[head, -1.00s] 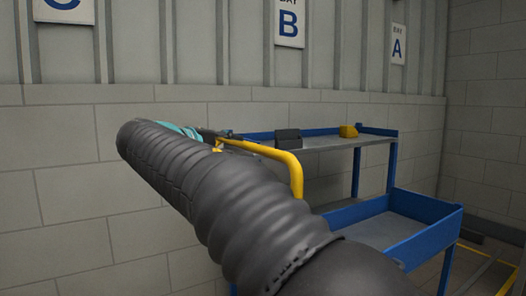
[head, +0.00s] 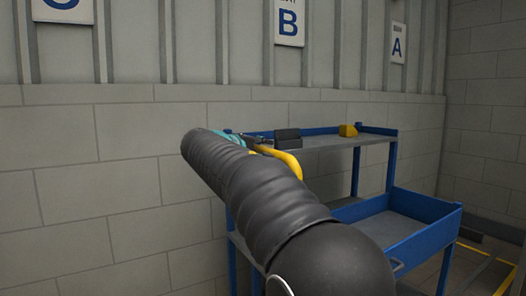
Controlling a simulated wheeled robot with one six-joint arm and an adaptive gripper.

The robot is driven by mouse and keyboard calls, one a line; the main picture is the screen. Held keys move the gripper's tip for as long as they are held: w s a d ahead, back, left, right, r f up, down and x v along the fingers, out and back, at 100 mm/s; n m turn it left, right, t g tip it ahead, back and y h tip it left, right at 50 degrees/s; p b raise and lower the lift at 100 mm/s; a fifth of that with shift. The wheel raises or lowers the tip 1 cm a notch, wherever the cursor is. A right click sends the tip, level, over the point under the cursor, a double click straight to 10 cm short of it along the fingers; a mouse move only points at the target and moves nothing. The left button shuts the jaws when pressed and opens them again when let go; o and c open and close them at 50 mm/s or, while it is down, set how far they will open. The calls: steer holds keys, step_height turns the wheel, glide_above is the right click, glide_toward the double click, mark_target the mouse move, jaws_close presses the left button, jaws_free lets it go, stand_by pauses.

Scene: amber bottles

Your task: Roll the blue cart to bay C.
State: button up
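The blue cart (head: 376,131) stands against the wall below the bay B and bay A signs. It has a grey upper shelf, a deeper blue lower tray and a yellow handle (head: 290,160) at its left end. My gripper (head: 254,138) shows only as dark parts beyond a teal band, at the handle's far left part. My dark arm covers most of the gripper and much of the handle. I cannot tell whether the fingers touch the handle or are closed. The bay C sign (head: 62,8) is at the top left, cut by the picture edge.
The bay B sign (head: 289,24) and bay A sign (head: 398,43) hang on the wall. Yellow floor lines (head: 487,249) show at the right. No obstacle shows below bay C.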

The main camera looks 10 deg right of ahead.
jaws_close()
stand_by(0.5)
